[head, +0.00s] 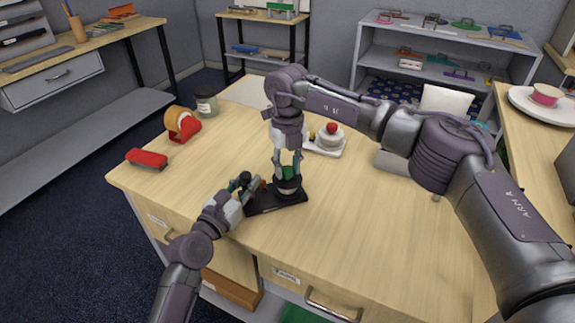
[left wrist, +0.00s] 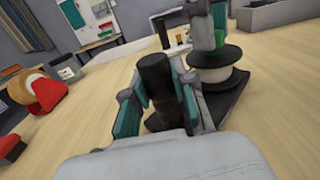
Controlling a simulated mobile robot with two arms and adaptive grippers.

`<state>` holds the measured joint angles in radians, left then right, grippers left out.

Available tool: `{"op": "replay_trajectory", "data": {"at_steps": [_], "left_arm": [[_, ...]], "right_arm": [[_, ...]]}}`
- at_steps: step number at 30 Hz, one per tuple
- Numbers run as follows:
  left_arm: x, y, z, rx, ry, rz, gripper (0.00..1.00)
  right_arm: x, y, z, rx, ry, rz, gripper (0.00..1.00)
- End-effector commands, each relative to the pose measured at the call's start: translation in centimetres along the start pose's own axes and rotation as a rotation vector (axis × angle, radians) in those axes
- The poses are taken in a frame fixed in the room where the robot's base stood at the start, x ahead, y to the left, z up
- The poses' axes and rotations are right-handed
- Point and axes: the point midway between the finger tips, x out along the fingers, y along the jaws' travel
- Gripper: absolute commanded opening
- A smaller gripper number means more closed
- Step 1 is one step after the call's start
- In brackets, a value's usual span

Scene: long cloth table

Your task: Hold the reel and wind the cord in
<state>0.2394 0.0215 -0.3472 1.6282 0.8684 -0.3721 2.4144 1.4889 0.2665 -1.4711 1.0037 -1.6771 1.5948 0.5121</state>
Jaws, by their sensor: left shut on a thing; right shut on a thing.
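The reel (head: 288,189) stands upright on a flat black base (head: 268,204) near the table's front edge. The left wrist view shows its dark flanges and a pale wound band, likely the cord (left wrist: 222,82). My left gripper (head: 246,186) is shut on a black upright grip (left wrist: 155,82) beside the spool, one finger on each side. My right gripper (head: 287,162) points down from above and is shut at the top of the reel. Its fingers partly hide a green part there, and I cannot tell its exact shape. No loose cord is clearly visible.
On the wooden table (head: 370,225), a red stapler-like item (head: 146,158), a tape dispenser (head: 182,124) and a jar (head: 206,104) lie left. A white tray with a cake-like item (head: 328,138) is behind the reel. The front right of the table is clear.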

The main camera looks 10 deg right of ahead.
Motion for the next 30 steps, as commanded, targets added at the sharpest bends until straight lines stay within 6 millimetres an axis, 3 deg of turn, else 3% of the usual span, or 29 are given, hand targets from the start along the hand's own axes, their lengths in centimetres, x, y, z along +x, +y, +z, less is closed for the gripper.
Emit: {"op": "replay_trajectory", "data": {"at_steps": [12,28,29,30], "left_arm": [[-0.01,-0.04,0.00,0.000,0.000,-0.001,0.00],[-0.01,-0.01,-0.01,0.000,0.000,0.000,0.00],[-0.01,-0.01,-0.01,0.000,0.000,0.000,0.00],[-0.01,0.00,-0.01,0.000,0.000,0.000,0.00]], "right_arm": [[-0.07,-0.04,0.06,0.184,-0.002,0.000,0.00],[-0.07,-0.04,0.06,0.207,-0.002,0.000,0.00],[-0.07,-0.04,0.05,0.207,-0.002,0.000,0.36],[-0.06,-0.04,0.05,0.206,-0.002,0.000,0.42]]}}
